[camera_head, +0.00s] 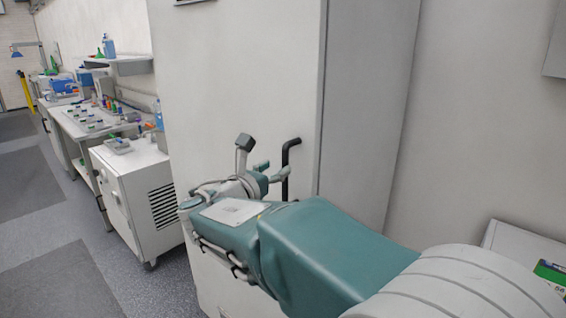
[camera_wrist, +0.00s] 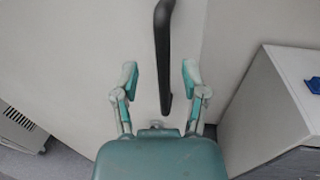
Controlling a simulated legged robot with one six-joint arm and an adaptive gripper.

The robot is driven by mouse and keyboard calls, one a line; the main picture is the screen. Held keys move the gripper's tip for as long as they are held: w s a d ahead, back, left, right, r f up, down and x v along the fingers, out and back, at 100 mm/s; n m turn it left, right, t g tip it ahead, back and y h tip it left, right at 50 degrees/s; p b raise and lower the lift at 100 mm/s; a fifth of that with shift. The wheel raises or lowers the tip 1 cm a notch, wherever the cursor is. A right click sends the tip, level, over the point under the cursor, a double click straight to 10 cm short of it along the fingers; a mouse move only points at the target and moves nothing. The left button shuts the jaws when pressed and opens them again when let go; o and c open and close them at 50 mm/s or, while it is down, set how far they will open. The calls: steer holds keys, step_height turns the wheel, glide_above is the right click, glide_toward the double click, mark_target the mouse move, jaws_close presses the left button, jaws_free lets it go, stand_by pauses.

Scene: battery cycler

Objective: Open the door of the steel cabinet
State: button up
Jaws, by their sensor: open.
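The steel cabinet (camera_head: 240,80) is a tall light-grey box in front of me, and its door looks shut. A black bar handle (camera_head: 287,165) stands upright near the right edge of the door. The handle (camera_wrist: 163,55) also runs down the middle of the wrist view. My gripper (camera_wrist: 160,80) is open, with one teal-padded finger on each side of the handle in that view. No contact between the fingers and the handle shows. In the head view my gripper (camera_head: 272,172) is beside the handle, and my arm hides the lower part of the door.
A white wheeled cabinet (camera_head: 130,185) stands left of the steel cabinet. A workbench (camera_head: 75,125) with small coloured items lies beyond it. Open floor (camera_head: 55,280) is at the left. A pale box (camera_wrist: 275,110) stands close on the right in the wrist view.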

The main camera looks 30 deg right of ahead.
mark_target(283, 164)
steer(key=x, duration=0.4)
steer(key=shift+d, duration=0.3)
steer(key=shift+a, duration=0.1)
jaws_close()
steer(key=shift+s+a, duration=0.1)
steer(key=shift+a, duration=0.05)
